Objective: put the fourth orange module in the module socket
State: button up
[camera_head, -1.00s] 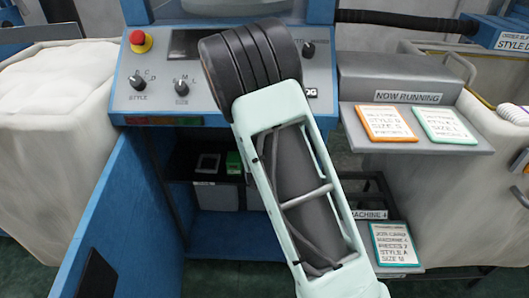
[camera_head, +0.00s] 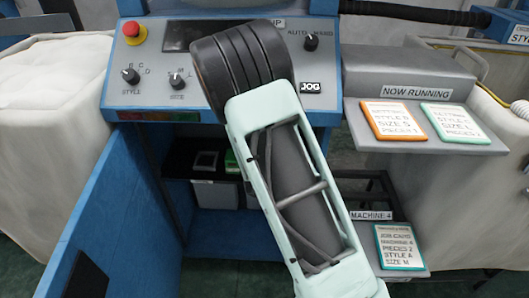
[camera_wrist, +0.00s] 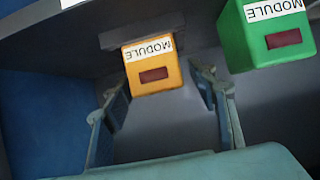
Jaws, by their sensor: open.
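An orange module (camera_wrist: 152,75) shows in the wrist view, a block with a MODULE label and a dark red window, its label upside down in the picture. My gripper (camera_wrist: 160,88) is open, with one finger on each side of the orange module. I cannot tell whether either finger touches it. A green module (camera_wrist: 270,38) is to the right of the gripper, and it also shows in part in the head view (camera_head: 231,161) inside the cabinet. In the head view my arm hides the gripper and the orange module. I cannot make out the module socket.
The control panel (camera_head: 145,85) overhangs the open cabinet, and a blue door (camera_head: 118,205) stands at its left. A shelf (camera_head: 480,143) with an orange-framed card (camera_head: 393,120) and a green-framed card (camera_head: 448,122) is at the right. A teal-framed card (camera_head: 400,247) lies lower down.

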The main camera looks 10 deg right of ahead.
jog(key=shift+r, duration=0.1)
jog(key=shift+s+r+p, duration=0.2)
jog(key=shift+p, duration=0.1)
jog(key=p+v, duration=0.2)
jog(key=v, duration=0.9)
jog(key=shift+s+p, duration=0.25)
jog(key=shift+p, duration=0.05)
